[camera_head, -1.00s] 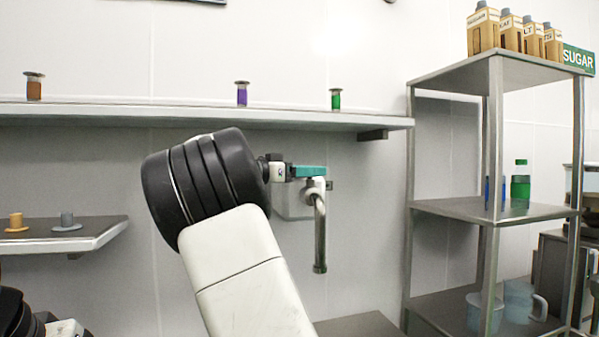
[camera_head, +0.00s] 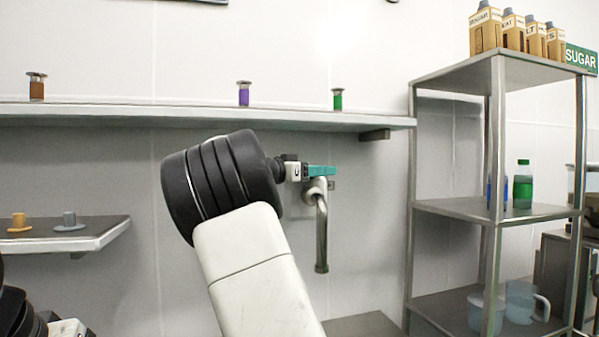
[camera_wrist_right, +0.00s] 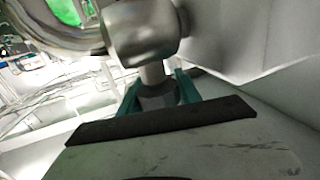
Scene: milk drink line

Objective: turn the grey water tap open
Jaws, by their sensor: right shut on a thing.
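The grey water tap (camera_head: 321,235) is on the back wall, its spout bent downward, left of the shelf rack. My right gripper (camera_head: 322,171) has teal fingers at the top of the tap. In the right wrist view the teal fingers (camera_wrist_right: 158,92) stand on both sides of a grey stem, the tap handle (camera_wrist_right: 157,88), and are shut on it. The tap's rounded metal body (camera_wrist_right: 140,35) is just beyond. My black wrist and white forearm cover the wall left of the tap. Of my left arm only a part shows at the bottom left; its fingertips are not visible.
A long wall shelf (camera_head: 200,117) with small coloured spools runs above the tap. A lower left shelf (camera_head: 100,236) holds two small pieces. The metal rack (camera_head: 445,208) at right holds cartons, a green bottle (camera_head: 523,185) and jugs. A grey surface (camera_head: 362,326) lies below the tap.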

